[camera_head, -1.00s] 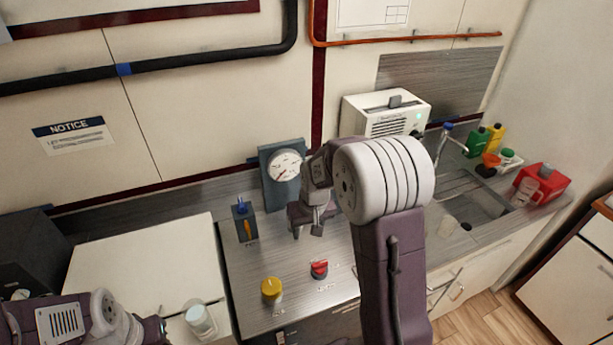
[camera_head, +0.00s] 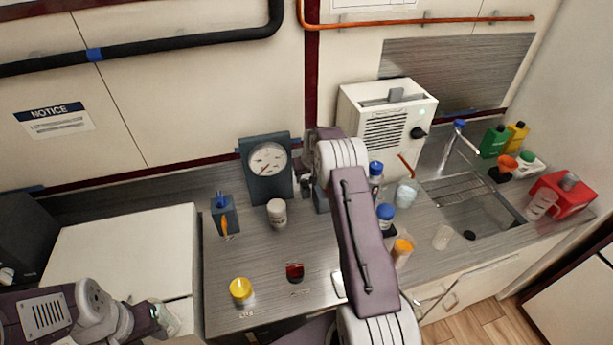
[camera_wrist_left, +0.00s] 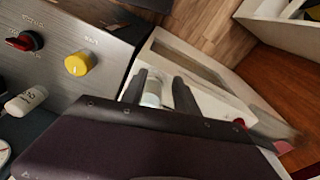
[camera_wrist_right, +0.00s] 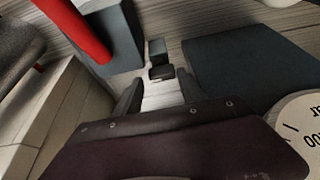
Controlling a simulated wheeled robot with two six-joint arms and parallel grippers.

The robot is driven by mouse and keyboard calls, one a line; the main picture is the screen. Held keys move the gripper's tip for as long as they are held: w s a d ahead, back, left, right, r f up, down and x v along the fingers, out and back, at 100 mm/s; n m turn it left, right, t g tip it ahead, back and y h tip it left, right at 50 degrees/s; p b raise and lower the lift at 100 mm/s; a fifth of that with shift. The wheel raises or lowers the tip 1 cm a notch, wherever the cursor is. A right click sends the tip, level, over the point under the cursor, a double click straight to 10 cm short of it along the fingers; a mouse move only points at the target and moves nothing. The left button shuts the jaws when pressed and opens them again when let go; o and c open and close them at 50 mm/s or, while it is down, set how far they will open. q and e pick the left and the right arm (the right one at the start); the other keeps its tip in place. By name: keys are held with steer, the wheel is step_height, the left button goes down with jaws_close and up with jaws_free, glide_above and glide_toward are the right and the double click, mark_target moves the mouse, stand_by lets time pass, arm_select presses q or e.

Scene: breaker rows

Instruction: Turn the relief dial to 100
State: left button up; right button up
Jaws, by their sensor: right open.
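A gauge (camera_head: 268,160) with a white face and a needle stands on a blue-grey block at the back wall; part of its face shows in the right wrist view (camera_wrist_right: 304,118). A yellow knob (camera_head: 241,289) and a red knob (camera_head: 295,271) sit on the counter front; both also show in the left wrist view, yellow (camera_wrist_left: 79,64) and red (camera_wrist_left: 22,41). I cannot read which is the relief dial. My right gripper (camera_wrist_right: 160,88) is open beside the gauge block, facing a small dark block (camera_wrist_right: 160,62).
A blue-grey box with an orange lever (camera_head: 225,218) and a white bottle (camera_head: 277,213) stand left of my right arm. A red bar (camera_wrist_right: 82,28) rises near my right gripper. Several bottles and a sink (camera_head: 470,205) lie to the right.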

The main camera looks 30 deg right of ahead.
steer(key=shift+w+f, duration=0.2)
steer(key=shift+f, duration=0.15)
steer(key=shift+a+f, duration=0.15)
steer(key=shift+a, duration=0.15)
steer(key=shift+d, duration=0.15)
jaws_close()
steer(key=shift+d+f+n+y+b, duration=0.1)
steer(key=shift+f+n+y+b, duration=0.15)
steer(key=shift+n+b, duration=0.75)
steer(key=n+y+b, duration=0.1)
steer(key=n, duration=0.1)
steer(key=shift+n+b, duration=0.3)
steer(key=shift+b, duration=0.05)
steer(key=shift+d+r+n+y, duration=0.1)
steer(key=shift+r+n+y, duration=0.15)
steer(key=shift+n+y, duration=0.6)
arm_select(q)
steer(key=shift+a+f, duration=0.2)
steer(key=shift+f, duration=1.4)
arm_select(e)
steer(key=shift+n, duration=1.35)
